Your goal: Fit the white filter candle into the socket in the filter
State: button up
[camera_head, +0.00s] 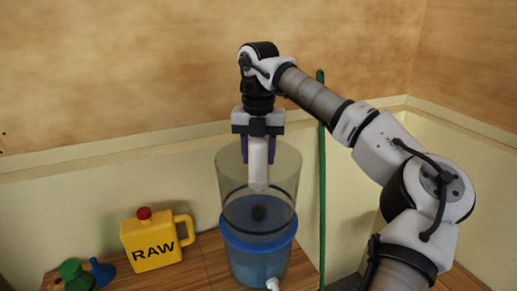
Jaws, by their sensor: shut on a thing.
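My gripper (258,150) points straight down and is shut on the white filter candle (258,172). The candle hangs upright, with its lower part inside the clear upper chamber of the filter (228,185). Below the candle a dark round spot, likely the socket (258,213), shows on the floor of the chamber. A gap shows between the candle's lower end and this spot. The filter has a blue band and a bluish lower container with a white tap (273,284). The candle looks roughly above the socket, but exact alignment cannot be told from this single view.
A yellow jug marked RAW (150,245) with a red cap stands left of the filter on the wooden top (205,262). Green (75,274) and blue (102,271) items lie farther left. A green upright pole (321,180) stands close to the filter's right. Plywood walls rise behind.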

aim_at(259, 169)
jog(key=shift+f+b, duration=1.3)
jog(key=shift+f, duration=0.95)
jog(key=shift+f+b, duration=0.9)
jog(key=shift+f, duration=1)
dwell(2.3)
jog(key=o, duration=1.2)
